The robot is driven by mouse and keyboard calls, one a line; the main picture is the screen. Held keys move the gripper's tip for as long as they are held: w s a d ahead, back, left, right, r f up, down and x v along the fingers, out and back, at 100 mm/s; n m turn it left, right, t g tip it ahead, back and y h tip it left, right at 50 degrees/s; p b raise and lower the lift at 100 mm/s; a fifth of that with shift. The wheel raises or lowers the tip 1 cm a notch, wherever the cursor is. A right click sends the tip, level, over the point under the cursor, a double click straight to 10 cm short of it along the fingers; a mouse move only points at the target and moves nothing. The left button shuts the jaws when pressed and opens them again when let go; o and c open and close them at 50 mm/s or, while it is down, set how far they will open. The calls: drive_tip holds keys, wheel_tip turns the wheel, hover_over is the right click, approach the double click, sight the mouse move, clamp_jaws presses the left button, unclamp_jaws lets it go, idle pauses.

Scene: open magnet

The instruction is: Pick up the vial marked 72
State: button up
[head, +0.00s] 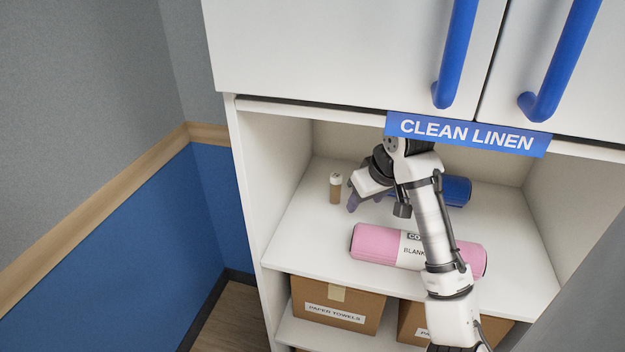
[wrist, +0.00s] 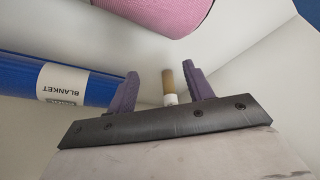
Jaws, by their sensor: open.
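A small vial (head: 336,188) with a tan body and a white cap stands upright on the open shelf, toward its left side. No number can be read on it. My gripper (head: 352,196) is on the shelf just to the right of the vial, with its jaws open and empty. In the wrist view the vial (wrist: 169,86) appears between the two purple fingers (wrist: 160,88), nearer the right one, and beyond the gripper's dark front plate. A gap to the vial shows in the head view.
A pink rolled blanket (head: 380,243) lies at the shelf front. A blue rolled blanket (head: 457,191) lies behind my arm. The shelf's left wall (head: 275,170) is near the vial. Cabinet doors (head: 350,50) hang above; paper towel boxes (head: 335,303) sit below.

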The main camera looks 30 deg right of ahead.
sight(336, 175)
drive_tip(key=w, duration=0.3)
drive_tip(key=w+d, duration=0.1)
drive_tip(key=w, duration=0.3)
drive_tip(key=w+p, duration=0.1)
drive_tip(key=w, duration=0.2)
drive_tip(key=shift+w+d, duration=0.25)
drive_tip(key=shift+w, duration=0.15)
drive_tip(key=shift+w+p+x, duration=0.25)
drive_tip(key=shift+p+x, duration=0.5)
drive_tip(key=shift+x, duration=1.95)
drive_tip(key=shift+r, duration=0.15)
drive_tip(key=c, duration=1.1)
drive_tip(key=shift+o, duration=0.2)
drive_tip(key=shift+r, duration=0.1)
